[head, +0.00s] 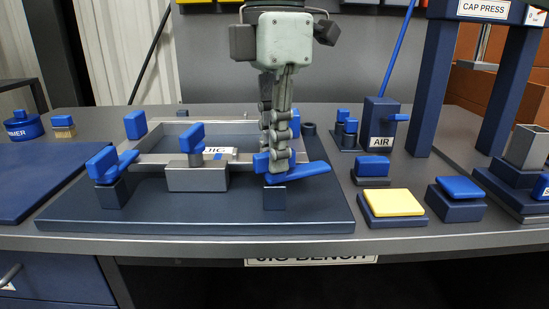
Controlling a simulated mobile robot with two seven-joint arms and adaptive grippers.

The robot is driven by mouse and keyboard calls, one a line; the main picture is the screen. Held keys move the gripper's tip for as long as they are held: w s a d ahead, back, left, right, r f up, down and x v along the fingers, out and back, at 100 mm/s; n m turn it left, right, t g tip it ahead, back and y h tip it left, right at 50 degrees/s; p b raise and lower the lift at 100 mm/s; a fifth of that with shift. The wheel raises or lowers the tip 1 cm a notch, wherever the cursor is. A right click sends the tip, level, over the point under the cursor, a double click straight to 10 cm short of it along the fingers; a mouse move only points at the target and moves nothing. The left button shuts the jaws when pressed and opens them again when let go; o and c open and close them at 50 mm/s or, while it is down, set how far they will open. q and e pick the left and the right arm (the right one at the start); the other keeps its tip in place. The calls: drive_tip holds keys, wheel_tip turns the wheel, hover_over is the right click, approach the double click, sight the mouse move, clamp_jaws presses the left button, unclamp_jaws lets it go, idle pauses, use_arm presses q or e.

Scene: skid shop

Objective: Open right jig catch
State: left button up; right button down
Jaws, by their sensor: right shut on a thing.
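The jig (210,212) is a dark base plate with a grey frame on the bench. The right jig catch (312,170) is a blue lever on a dark post, lying about level and pointing right. My right gripper (278,162) comes down from above and is shut on the right jig catch; its fingers hide part of the lever. The left jig catch (112,163) is a similar blue lever on a dark post at the left. A blue knob (190,137) stands over a grey block at the front middle. My left gripper is not in view.
To the right stand a blue AIR block (379,122), a yellow-topped pad (393,202), a blue-topped block (460,190) and the CAP PRESS posts (432,90). A blue mat (35,185) lies at the left. The bench front edge (420,241) is clear.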

drive_tip(key=shift+f+m+b, duration=0.15)
drive_tip(key=shift+m+b, duration=0.45)
drive_tip(key=m+b, duration=0.1)
drive_tip(key=m, duration=0.2)
drive_tip(key=shift+b, duration=0.35)
drive_tip(key=c, duration=1.5)
unclamp_jaws()
drive_tip(key=shift+r, duration=0.2)
